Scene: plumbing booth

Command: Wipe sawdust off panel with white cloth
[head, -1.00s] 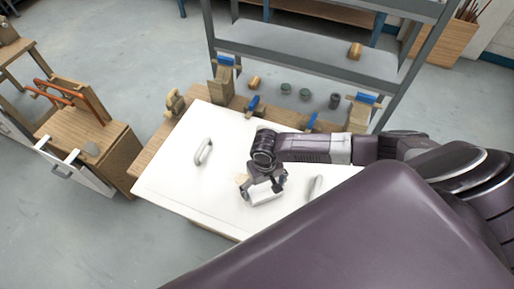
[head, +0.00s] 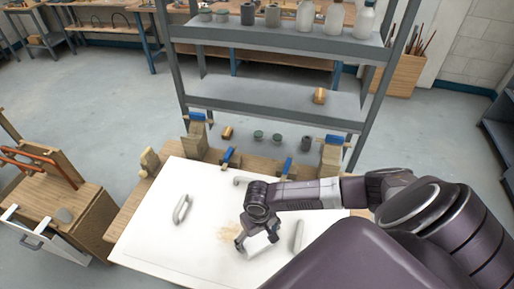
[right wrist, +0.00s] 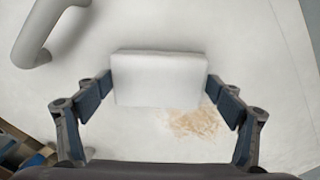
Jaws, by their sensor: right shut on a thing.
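The white panel (head: 150,245) lies flat on a wooden bench, with grey handles on it. A patch of tan sawdust (head: 228,232) lies near its middle, and shows in the right wrist view (right wrist: 192,122). My right gripper (head: 258,242) is over the panel, just right of the sawdust. In the right wrist view, its fingers (right wrist: 160,88) are shut on the white cloth (right wrist: 158,72), a folded block, from both sides. The sawdust shows just beside the cloth's lower right corner. Whether the cloth touches the panel I cannot tell. My left gripper is not in view.
Two grey handles, left (head: 181,209) and right (head: 297,236), stand up from the panel. Blue-and-wood clamps (head: 229,158) line its back edge. A metal shelf (head: 270,98) stands behind. A wooden cabinet (head: 85,225) is at the left.

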